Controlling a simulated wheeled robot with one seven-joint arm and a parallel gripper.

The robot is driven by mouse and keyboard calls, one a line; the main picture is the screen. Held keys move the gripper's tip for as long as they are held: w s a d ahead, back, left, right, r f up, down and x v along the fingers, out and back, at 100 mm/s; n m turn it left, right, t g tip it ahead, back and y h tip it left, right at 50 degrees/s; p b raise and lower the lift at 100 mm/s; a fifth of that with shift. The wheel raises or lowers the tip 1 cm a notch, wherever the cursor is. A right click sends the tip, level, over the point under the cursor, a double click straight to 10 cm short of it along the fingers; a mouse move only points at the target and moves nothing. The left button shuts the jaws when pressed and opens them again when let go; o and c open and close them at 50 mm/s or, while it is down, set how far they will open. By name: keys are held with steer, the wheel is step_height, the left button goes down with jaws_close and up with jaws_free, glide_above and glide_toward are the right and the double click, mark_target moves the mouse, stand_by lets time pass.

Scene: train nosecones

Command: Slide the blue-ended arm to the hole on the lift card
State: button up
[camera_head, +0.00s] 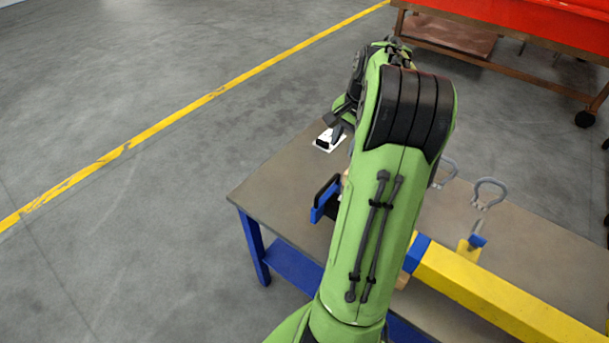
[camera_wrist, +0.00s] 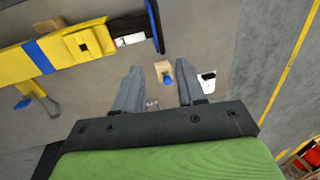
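A yellow beam (camera_head: 480,288) with a blue band lies across the table. It also shows in the wrist view (camera_wrist: 75,53), where a blue upright plate (camera_wrist: 154,25) stands at its right end. The blue plate shows in the head view (camera_head: 325,198) left of my arm. A small white card (camera_head: 328,141) with a black patch lies near the table's far left corner; it also shows in the wrist view (camera_wrist: 207,80). My gripper (camera_wrist: 158,78) is open and empty above the table, between the beam and the card. In the head view my arm hides the beam's middle.
A small wooden block with a blue knob (camera_wrist: 167,79) shows between my fingers, below them. Grey shackles (camera_head: 489,193) lie beyond the beam. The table (camera_head: 270,195) has bare room at its left. A red-topped bench (camera_head: 530,22) stands behind.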

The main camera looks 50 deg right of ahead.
mark_target(329, 183)
steer(key=w+f, duration=0.1)
steer(key=f, duration=0.4)
steer(key=w+f+b, duration=0.1)
steer(key=f, duration=0.4)
steer(key=w+f+b, duration=0.1)
steer(key=f, duration=0.4)
steer(key=shift+a+f, duration=0.15)
steer(key=shift+f, duration=0.1)
steer(key=shift+s, duration=0.1)
steer(key=shift+c, duration=0.2)
jaws_close()
steer(key=shift+r, duration=0.1)
